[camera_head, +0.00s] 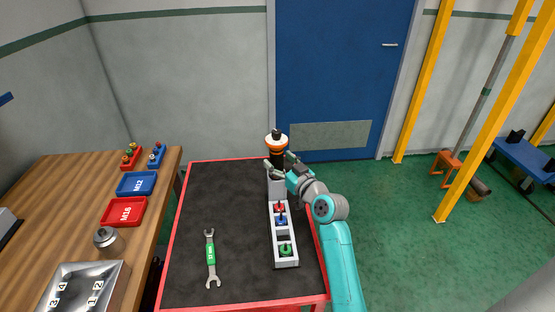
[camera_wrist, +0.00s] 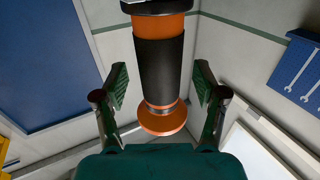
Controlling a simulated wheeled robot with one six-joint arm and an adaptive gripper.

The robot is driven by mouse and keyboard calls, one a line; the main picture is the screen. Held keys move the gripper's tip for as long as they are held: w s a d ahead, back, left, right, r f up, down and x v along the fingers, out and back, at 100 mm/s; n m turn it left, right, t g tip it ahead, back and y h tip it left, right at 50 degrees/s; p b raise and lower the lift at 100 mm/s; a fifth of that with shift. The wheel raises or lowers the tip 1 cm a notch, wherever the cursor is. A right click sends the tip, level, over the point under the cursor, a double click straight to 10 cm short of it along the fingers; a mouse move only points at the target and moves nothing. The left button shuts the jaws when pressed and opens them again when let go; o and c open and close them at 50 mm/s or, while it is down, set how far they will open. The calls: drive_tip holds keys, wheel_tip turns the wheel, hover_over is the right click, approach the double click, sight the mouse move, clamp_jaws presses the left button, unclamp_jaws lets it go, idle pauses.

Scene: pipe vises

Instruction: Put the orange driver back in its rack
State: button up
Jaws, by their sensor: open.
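The orange driver (camera_head: 277,150), an orange and black cylinder with a pale ring and black top, stands upright at the tall grey block at the far end of the rack. In the wrist view the driver (camera_wrist: 160,65) shows its black sleeve and orange flange between my fingers, with gaps on both sides. My gripper (camera_head: 279,165) is open beside it; its fingers show in the wrist view (camera_wrist: 161,88). The grey rack (camera_head: 295,262) holds small red, blue and green-topped pieces, with a bare slot between blue and green. I cannot tell how the driver's lower end sits.
The dark cart top (camera_head: 225,185) has a red rim and carries a green-handled wrench (camera_head: 211,258). A wooden bench (camera_head: 75,190) at left holds a blue tray (camera_head: 137,184), a red tray (camera_head: 124,211) and a metal box. The cart's left half is mostly clear.

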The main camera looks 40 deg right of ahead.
drive_tip(key=s+a, duration=0.1)
drive_tip(key=s, duration=0.9)
drive_tip(key=shift+s+a, duration=0.15)
drive_tip(key=shift+s, duration=0.15)
